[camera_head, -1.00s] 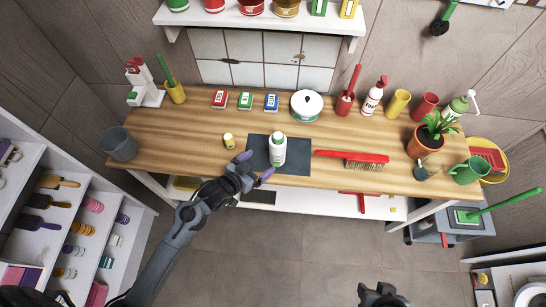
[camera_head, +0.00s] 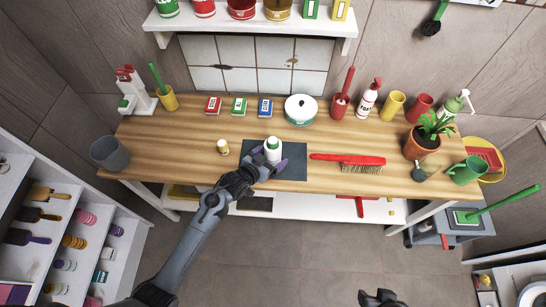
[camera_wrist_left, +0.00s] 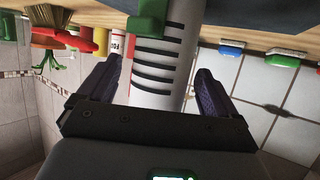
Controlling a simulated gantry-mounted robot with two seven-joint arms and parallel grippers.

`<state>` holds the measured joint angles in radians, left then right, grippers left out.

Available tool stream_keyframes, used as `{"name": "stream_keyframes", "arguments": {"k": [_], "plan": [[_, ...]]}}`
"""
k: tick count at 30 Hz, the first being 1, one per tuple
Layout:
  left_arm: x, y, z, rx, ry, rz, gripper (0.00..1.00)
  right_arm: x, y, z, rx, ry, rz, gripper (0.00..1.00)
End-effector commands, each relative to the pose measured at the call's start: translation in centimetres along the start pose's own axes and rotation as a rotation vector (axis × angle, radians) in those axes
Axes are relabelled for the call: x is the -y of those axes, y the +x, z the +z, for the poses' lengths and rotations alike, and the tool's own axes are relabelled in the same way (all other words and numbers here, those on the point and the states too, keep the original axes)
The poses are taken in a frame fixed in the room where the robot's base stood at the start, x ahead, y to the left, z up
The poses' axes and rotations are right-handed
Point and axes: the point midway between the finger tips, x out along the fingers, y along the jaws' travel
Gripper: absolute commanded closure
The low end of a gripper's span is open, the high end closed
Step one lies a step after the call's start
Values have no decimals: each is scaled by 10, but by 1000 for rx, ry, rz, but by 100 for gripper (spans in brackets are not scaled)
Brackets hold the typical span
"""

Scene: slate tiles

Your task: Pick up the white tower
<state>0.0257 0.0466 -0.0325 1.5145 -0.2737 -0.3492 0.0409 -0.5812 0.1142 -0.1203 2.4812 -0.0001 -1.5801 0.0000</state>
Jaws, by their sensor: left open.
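A white tower-like bottle (camera_head: 273,151) with green on it stands upright on the dark mat (camera_head: 294,165) at the middle of the wooden table. My left gripper (camera_head: 267,163) is at the bottle, with its purple fingers open on either side of it. In the left wrist view the white cylinder (camera_wrist_left: 158,75), with black stripes and a green part, lies between the two spread fingers. A gap shows beside each finger. A dark part of my right gripper (camera_head: 381,298) shows at the bottom edge of the head view, far from the table; its jaws are unclear.
A small yellow-capped jar (camera_head: 223,147) stands left of the mat. A red brush (camera_head: 348,160) lies to the right. Red, green and blue boxes and a white lidded pot (camera_head: 301,109) stand behind. A grey cup (camera_head: 109,154) is at the left end, a potted plant (camera_head: 423,145) at the right.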

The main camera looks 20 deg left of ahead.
Motion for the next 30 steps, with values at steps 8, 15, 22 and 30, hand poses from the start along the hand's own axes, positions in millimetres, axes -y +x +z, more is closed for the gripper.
{"name": "stream_keyframes", "arguments": {"k": [8, 15, 22, 30], "plan": [[1, 14, 0, 0, 2, -1, 8, 0, 2, 0, 0, 0, 0, 57], [0, 13, 0, 0, 2, -1, 23, -1, 2, 1, 1, -4, 3, 57], [0, 13, 0, 0, 1, -1, 58, -3, 3, 1, 2, -10, 8, 57], [0, 13, 0, -1, 1, -1, 67, -2, 2, 1, 2, -9, 8, 57]]}}
